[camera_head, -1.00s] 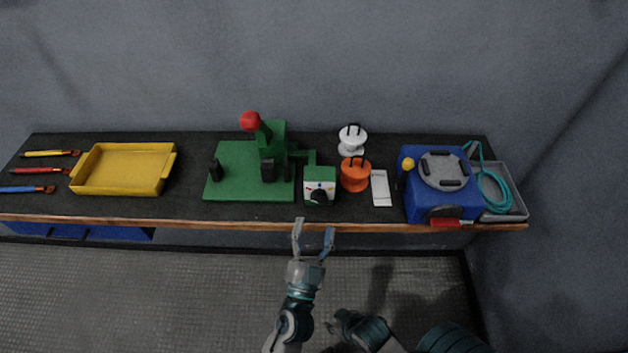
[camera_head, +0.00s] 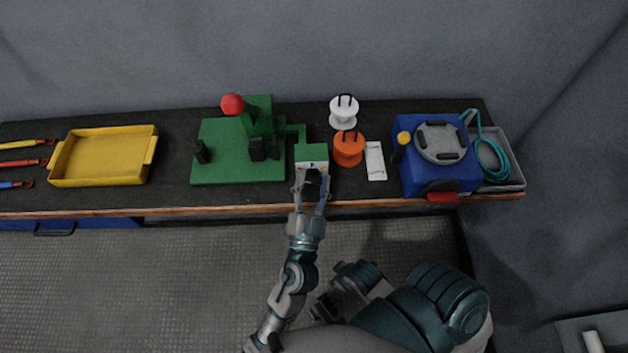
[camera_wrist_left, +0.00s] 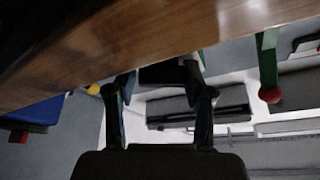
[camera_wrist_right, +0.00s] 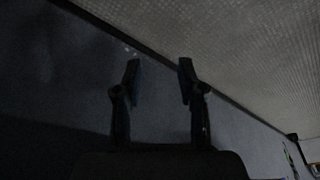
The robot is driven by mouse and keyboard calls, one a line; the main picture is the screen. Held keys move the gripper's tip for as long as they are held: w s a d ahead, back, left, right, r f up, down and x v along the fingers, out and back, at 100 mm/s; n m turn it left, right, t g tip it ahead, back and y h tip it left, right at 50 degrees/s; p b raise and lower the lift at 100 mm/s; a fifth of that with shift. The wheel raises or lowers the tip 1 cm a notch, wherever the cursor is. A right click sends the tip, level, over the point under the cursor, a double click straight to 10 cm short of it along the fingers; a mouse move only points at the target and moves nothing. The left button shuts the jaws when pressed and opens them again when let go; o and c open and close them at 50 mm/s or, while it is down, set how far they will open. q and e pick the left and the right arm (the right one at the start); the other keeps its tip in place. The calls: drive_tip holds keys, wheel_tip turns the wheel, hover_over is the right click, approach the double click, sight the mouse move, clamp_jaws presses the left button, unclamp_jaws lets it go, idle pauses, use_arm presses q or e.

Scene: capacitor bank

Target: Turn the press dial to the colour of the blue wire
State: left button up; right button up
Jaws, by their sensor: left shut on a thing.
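The green press (camera_head: 238,152) with a red ball on its lever stands on the bench. At its right end is a box with a green top and a white front (camera_head: 312,160), which carries the black dial (camera_head: 312,182). My left gripper (camera_head: 312,190) is at the dial, shut on it with a finger on either side. The gripper hides most of the coloured marks around the dial. The blue wire (camera_head: 14,185) lies at the bench's far left, below a red and a yellow one. My right gripper (camera_wrist_right: 158,82) shows open and empty in the right wrist view.
A yellow tray (camera_head: 104,178) stands left of the press. A white spool (camera_head: 343,113), an orange spool (camera_head: 348,150) and a white plate (camera_head: 375,161) are right of the dial box. Further right are a blue machine (camera_head: 440,178) and a grey tray (camera_head: 508,172) with a teal cable.

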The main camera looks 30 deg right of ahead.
use_arm(q)
drive_tip(key=shift+a+f, duration=0.2)
drive_tip(key=shift+f, duration=0.1)
drive_tip(key=shift+c, duration=0.5)
